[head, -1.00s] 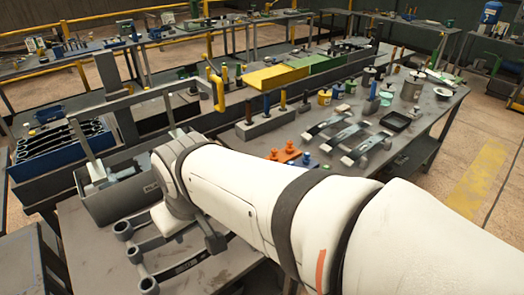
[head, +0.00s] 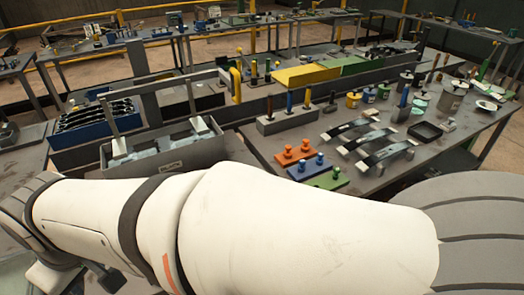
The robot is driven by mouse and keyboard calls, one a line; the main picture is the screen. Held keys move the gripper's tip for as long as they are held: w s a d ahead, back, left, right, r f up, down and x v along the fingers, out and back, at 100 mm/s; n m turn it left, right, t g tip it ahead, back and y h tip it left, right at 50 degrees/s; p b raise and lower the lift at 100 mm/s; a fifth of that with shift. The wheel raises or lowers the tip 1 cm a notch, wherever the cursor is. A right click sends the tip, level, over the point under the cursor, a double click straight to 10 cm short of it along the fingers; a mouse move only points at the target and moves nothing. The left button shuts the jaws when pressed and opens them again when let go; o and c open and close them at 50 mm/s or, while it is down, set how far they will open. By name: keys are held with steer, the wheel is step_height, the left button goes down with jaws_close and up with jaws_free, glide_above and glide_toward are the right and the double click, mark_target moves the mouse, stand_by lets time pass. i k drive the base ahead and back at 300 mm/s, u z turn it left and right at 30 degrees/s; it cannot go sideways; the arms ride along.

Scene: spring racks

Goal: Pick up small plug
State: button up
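I cannot tell for sure which piece is the small plug. Short knobbed pegs stand on three small plates on the bench: an orange plate (head: 294,157) with orange pegs, a blue plate (head: 309,172) with blue pegs, and a green plate (head: 328,180) with a green peg (head: 336,172). The white links of my arm cross the bottom of the head view, between the camera and the bench. The arm's far end lies at the lower left. My gripper's fingers are not visible there, so its opening and any hold do not show.
A grey bin (head: 170,165) with pale parts stands left of the plates. A grey block (head: 286,122) with upright colored-handled tools is behind them. Silver leaf springs (head: 372,138) and a black tray (head: 425,132) lie to the right. A blue crate (head: 95,127) is far left.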

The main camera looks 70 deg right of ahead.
mark_target(336, 169)
steer(key=u, duration=0.15)
steer(key=k, duration=1.4)
steer(key=z, duration=2.15)
steer(key=i, duration=1)
steer(key=z, duration=0.1)
